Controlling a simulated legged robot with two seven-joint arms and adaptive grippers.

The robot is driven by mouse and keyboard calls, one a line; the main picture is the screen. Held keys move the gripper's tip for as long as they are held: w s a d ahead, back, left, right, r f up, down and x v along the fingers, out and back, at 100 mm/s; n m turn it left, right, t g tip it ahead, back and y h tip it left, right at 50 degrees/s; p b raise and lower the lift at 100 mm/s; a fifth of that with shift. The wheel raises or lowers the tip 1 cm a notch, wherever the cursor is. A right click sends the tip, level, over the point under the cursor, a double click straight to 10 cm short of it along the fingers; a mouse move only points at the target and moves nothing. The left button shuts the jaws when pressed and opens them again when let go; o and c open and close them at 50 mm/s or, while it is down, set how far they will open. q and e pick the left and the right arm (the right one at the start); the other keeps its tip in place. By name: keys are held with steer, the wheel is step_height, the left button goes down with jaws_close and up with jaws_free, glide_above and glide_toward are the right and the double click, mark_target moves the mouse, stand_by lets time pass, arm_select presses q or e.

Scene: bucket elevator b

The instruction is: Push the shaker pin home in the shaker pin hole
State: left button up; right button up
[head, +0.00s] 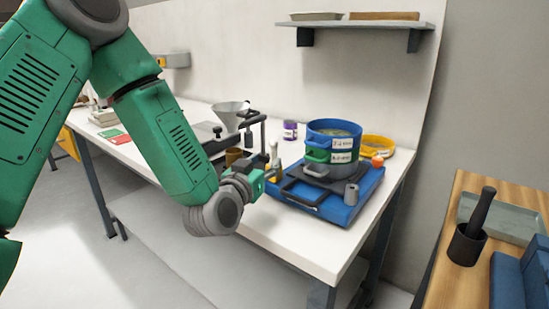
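The shaker (347,213) is a blue base on the white bench, with a black handle bar (302,197) along its front left. A stack of sieves (337,128), blue over green with white labels, stands on it. A small orange knob (377,161) shows right of the stack; I cannot tell whether it belongs to the shaker pin. The pin hole cannot be made out. My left gripper (272,172) is at the shaker's left, small and partly hidden by its wrist; its opening cannot be judged. My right gripper is out of view.
A grey funnel (230,113) and a black-handled device (256,128) stand behind my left forearm. A yellow pan (376,147) and a purple tin (290,130) are near the wall. A wall shelf (355,24) hangs above. A wooden table (447,275) with a mortar (466,245) is at right.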

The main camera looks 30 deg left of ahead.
mark_target(272, 155)
arm_select(q)
steer(key=w, duration=0.5)
steer(key=shift+w+a+r, duration=0.1)
steer(key=shift+a, duration=0.25)
jaws_close()
